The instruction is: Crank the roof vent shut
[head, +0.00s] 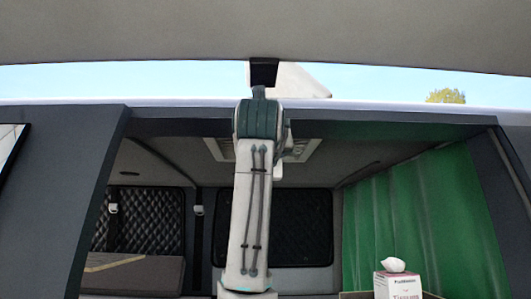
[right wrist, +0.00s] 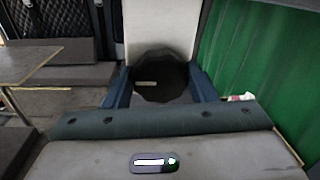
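The roof vent (head: 213,148) is a pale frame in the van ceiling, its middle hidden behind my raised arm (head: 250,200) in the head view. A white slanted panel (head: 305,82) shows above the roof edge; it may be the vent's lid, standing open. The crank cannot be made out. In the right wrist view, two blue bars at my right gripper (right wrist: 160,72) stand apart on either side of a dark rounded shape (right wrist: 160,85). I cannot tell whether they grip it. My left gripper is out of view.
The raised tailgate (head: 130,35) spans the top. Green curtains (head: 430,215) hang on the right, with a tissue box (head: 398,285) below them. A bench or table (head: 135,277) stands at left; quilted panels (head: 150,220) cover windows behind.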

